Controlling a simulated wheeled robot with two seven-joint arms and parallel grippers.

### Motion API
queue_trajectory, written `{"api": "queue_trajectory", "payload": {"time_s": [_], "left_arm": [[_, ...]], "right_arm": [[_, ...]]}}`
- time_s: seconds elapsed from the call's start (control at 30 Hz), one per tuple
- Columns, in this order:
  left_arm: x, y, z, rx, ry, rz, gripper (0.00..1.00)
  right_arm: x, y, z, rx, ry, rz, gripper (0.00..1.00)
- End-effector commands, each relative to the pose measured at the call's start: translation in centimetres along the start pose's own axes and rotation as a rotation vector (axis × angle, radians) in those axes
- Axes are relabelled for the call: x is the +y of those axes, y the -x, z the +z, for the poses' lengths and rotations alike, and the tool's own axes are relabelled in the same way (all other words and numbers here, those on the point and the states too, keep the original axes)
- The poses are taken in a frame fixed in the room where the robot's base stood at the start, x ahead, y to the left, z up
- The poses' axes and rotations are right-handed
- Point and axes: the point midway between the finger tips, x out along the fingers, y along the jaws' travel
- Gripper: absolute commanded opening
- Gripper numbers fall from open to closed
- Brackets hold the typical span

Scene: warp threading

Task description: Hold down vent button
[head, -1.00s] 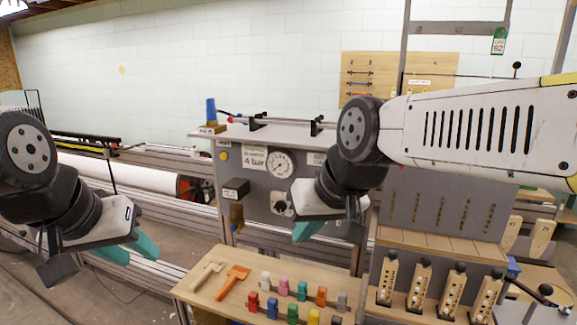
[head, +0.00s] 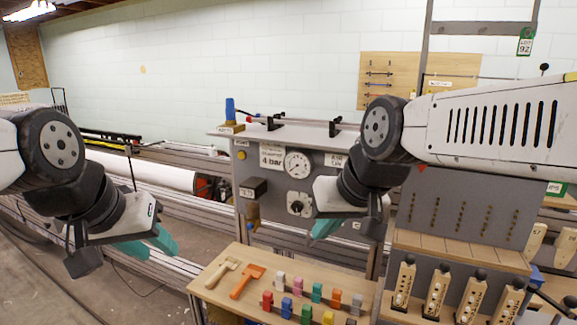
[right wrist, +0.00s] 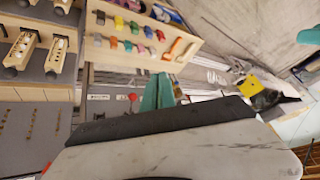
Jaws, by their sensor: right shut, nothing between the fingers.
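A grey control panel (head: 270,222) stands in the middle of the head view. Near its upper left edge is a round yellow button (head: 241,155) under a small label that I cannot read clearly. My right gripper (head: 325,228) is shut and empty, low in front of the panel's right part, to the right of and below the yellow button. Its teal fingers also show in the right wrist view (right wrist: 158,93). My left gripper (head: 150,244) hangs at the left, apart from the panel; I cannot tell whether its teal fingers are open or shut.
The panel carries a pressure gauge (head: 298,164), a black knob (head: 297,208) and a protruding dark box (head: 253,187). A blue-topped object (head: 230,109) stands on its top ledge. A wooden tray (head: 210,295) holds coloured pegs and two hammer-like tools. Wooden blocks stand at the right.

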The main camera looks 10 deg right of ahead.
Motion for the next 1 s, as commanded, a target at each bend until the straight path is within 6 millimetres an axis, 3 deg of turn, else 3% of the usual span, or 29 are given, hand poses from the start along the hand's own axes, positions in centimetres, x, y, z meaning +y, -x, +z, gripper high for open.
{"api": "queue_trajectory", "payload": {"time_s": [1.0], "left_arm": [[0.0, 0.0, 0.0, 0.000, 0.000, 0.000, 0.36]], "right_arm": [[1.3, -0.7, -1.4, -0.001, 0.000, 0.000, 0.00]]}}
